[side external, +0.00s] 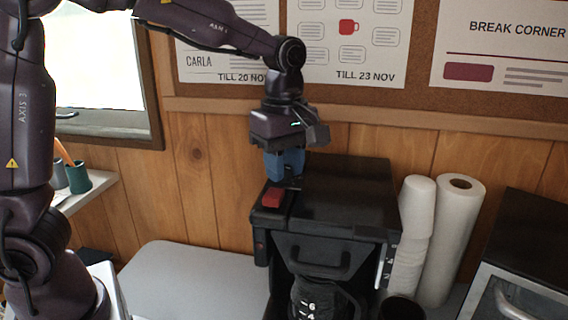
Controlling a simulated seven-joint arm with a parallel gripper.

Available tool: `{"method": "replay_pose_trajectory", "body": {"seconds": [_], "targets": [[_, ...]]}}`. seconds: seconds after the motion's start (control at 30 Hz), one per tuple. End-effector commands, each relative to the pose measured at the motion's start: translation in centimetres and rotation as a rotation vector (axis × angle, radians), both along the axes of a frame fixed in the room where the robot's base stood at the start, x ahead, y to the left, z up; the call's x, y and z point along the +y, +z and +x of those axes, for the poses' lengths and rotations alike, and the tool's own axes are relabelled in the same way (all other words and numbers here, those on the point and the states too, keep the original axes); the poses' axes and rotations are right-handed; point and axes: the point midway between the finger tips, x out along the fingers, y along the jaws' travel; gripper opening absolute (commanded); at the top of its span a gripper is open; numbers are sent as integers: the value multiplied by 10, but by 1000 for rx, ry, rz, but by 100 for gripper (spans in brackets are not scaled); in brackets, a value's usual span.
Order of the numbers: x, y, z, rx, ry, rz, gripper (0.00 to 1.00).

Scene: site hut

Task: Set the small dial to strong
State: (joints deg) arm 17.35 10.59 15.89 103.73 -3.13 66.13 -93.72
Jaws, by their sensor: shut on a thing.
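The black coffee machine (345,190) stands on the grey counter, with a red switch (272,197) on the left strip of its top. My gripper (285,176) points down at the back of that strip, behind the red switch. Its blue fingers are shut on the small dial, which they almost wholly hide. The dial's pointer and its strength marks cannot be made out.
A carafe (322,303) with level numbers sits in the machine's front. White stacked cups (412,235) and a paper roll (452,240) stand close to its right, with a dark oven-like appliance (525,270) beyond. The counter (190,285) left of the machine is clear.

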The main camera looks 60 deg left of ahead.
Motion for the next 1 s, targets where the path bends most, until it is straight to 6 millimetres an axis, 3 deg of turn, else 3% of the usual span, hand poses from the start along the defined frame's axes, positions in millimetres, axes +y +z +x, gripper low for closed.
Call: {"method": "replay_pose_trajectory", "body": {"seconds": [0.7,0.73,0.8,1.0], "targets": [[0,1,0,-3,-76,-1,4],[0,1,0,-3,-76,-1,35],[0,1,0,-3,-75,-1,51],[0,1,0,-2,-74,-1,53]]}}
